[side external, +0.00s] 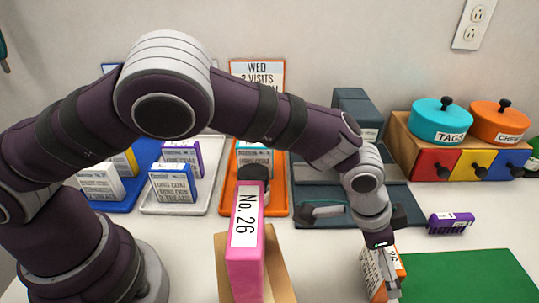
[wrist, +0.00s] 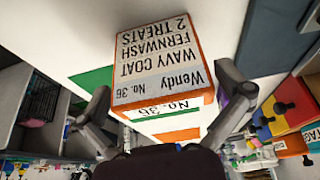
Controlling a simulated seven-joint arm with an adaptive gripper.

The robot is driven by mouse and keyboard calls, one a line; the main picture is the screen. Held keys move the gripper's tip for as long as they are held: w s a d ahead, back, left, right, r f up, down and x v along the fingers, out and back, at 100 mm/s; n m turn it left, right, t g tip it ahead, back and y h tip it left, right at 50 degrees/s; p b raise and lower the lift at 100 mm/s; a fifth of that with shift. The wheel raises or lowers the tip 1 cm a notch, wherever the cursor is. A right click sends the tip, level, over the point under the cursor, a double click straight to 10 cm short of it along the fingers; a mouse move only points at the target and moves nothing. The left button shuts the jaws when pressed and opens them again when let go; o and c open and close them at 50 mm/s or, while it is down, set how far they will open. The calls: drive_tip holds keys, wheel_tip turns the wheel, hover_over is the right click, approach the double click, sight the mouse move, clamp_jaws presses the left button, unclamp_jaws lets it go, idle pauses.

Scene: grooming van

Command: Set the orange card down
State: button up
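The orange card (side external: 372,272) is a thick, box-like block with white labels, at the lower right of the side view, left of the green mat (side external: 465,278). In the wrist view the card (wrist: 160,50) shows upside-down text reading Wendy, No. 36, wavy coat, fernwash, 2 treats. My gripper (side external: 388,277) points down over the card, with one finger in front of it.
A pink No. 26 block (side external: 245,245) stands left of my gripper. A purple block (side external: 450,223) lies behind the mat. Blue, white, orange and dark trays (side external: 335,214) line the back. Drawers (side external: 435,163) with two pots stand at the back right. The green mat is bare.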

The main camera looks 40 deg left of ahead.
drive_tip(key=v, duration=1.2)
drive_tip(key=s+a+r+n+t, duration=0.1)
drive_tip(key=a+r+n, duration=0.4)
drive_tip(key=a, duration=0.5)
drive_tip(key=s+a+n+t+y, duration=0.1)
drive_tip(key=s+a+n+y, duration=0.2)
drive_tip(key=s+a, duration=0.7)
drive_tip(key=shift+s+a+r+n, duration=0.25)
drive_tip(key=shift+a+n, duration=0.25)
drive_tip(key=shift+a, duration=0.55)
